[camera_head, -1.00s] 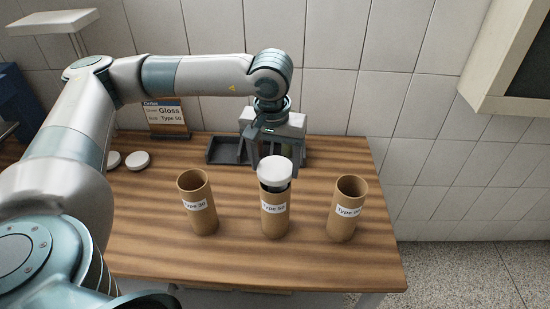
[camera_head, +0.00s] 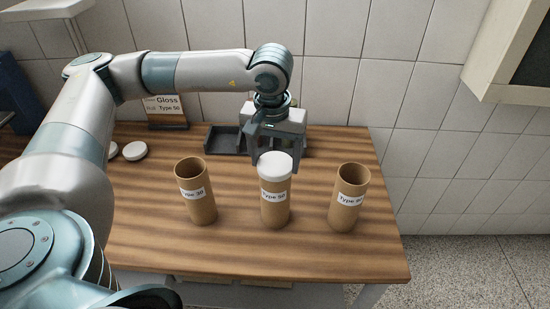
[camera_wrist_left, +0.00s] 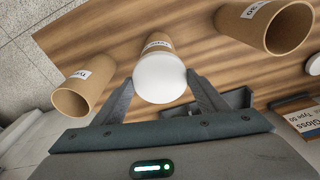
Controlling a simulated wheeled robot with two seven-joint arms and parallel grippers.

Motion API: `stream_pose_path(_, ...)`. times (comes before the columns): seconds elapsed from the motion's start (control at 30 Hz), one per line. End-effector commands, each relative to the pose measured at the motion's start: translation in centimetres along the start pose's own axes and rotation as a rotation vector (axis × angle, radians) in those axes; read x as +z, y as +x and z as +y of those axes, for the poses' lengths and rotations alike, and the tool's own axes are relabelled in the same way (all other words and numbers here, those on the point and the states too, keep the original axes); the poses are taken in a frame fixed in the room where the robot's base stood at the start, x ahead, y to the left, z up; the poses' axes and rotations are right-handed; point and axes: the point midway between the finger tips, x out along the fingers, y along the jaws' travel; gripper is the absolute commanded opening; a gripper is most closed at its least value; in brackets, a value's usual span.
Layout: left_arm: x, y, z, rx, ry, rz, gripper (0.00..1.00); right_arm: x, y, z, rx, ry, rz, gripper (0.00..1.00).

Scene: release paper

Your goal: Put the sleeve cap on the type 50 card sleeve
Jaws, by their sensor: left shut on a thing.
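The type 50 card sleeve (camera_head: 275,212) is a brown tube standing upright, middle of three on the wooden table. The white sleeve cap (camera_head: 275,166) sits over its top and looks level; no gap shows between them. In the left wrist view the cap (camera_wrist_left: 160,78) covers the tube's mouth, with the sleeve (camera_wrist_left: 157,42) behind it. My left gripper (camera_head: 277,160) is shut on the cap from behind and above, one finger on each side, seen also in the left wrist view (camera_wrist_left: 160,84). My right gripper is out of view.
Open sleeves stand left (camera_head: 196,195), marked Type 30, and right (camera_head: 348,200), its number hard to read. Spare white caps (camera_head: 134,151) lie at the table's left. A dark tray (camera_head: 224,139) and a sign reading Gloss, Type 50 (camera_head: 166,113) are at the back. The table's front is clear.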

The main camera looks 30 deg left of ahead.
Motion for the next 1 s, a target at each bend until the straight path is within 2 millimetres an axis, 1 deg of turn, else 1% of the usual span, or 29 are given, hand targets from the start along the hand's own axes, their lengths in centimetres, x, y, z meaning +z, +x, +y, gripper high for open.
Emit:
stream_pose_path(0.13, 0.0, 0.0, 0.0, 0.0, 0.0, 0.0, 0.45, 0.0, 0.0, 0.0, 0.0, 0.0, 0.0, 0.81)
stream_pose_path(0.17, 0.0, 0.0, 0.0, 0.0, 0.0, 0.0, 0.69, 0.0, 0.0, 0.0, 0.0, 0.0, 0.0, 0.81)
stream_pose_path(0.2, 0.0, 0.0, 0.0, 0.0, 0.0, 0.0, 0.79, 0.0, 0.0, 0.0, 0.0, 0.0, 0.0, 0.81)
stream_pose_path(0.23, 0.0, 0.0, 0.0, 0.0, 0.0, 0.0, 0.86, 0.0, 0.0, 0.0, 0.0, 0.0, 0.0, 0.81)
stream_pose_path(0.27, 0.0, 0.0, 0.0, 0.0, 0.0, 0.0, 0.88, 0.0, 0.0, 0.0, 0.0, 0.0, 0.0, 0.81)
stream_pose_path(0.67, 0.0, -0.3, 0.0, 0.001, 0.0, 0.001, 0.88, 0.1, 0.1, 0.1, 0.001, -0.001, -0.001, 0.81)
stream_pose_path(0.87, -0.1, -1.8, 0.1, 0.002, -0.001, 0.002, 0.88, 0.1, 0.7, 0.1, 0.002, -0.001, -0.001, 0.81)
stream_pose_path(1.0, -0.1, -3.8, 0.1, 0.002, 0.0, 0.004, 0.88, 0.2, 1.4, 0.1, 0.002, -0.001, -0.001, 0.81)
